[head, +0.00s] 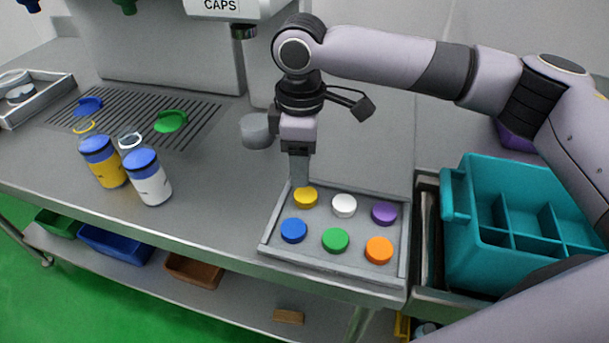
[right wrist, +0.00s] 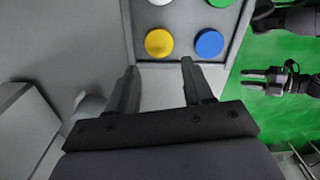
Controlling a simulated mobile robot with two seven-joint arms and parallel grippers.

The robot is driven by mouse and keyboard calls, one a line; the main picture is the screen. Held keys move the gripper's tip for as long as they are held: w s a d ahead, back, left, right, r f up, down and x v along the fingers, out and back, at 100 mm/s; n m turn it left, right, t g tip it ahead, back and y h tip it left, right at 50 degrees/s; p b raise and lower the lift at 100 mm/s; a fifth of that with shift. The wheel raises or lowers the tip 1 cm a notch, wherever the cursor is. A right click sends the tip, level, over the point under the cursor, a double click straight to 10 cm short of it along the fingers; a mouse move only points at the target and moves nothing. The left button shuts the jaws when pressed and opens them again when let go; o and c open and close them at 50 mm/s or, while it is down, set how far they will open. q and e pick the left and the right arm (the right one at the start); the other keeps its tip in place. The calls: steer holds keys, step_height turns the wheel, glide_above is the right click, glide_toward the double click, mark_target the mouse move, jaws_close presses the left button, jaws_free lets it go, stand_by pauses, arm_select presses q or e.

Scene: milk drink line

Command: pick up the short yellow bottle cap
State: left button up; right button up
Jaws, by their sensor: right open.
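The short yellow bottle cap (head: 305,197) lies in the back left spot of a grey cap tray (head: 265,235). My right gripper (head: 300,184) points down just above and behind it in the head view. In the right wrist view, the yellow cap (right wrist: 159,42) shows just beyond the two spread fingertips (right wrist: 159,64), between their lines. The right gripper is open and empty. My left gripper (right wrist: 246,79) shows small at the right of the right wrist view, its fingers apart over the green floor.
White (head: 344,205), purple (head: 384,213), blue (head: 293,230), green (head: 335,240) and orange (head: 379,250) caps share the tray. A teal divided crate (head: 460,230) stands right of it. Two bottles (head: 102,160) (head: 148,176) stand left. The counter between is clear.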

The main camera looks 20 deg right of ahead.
mark_target(305, 194)
steer(key=shift+w+d+f, duration=0.1)
steer(key=shift+d, duration=0.05)
steer(key=shift+f, duration=0.3)
steer(key=f, duration=0.6)
steer(key=shift+s+d, duration=0.15)
steer(key=shift+s, duration=0.15)
steer(key=c, duration=0.7)
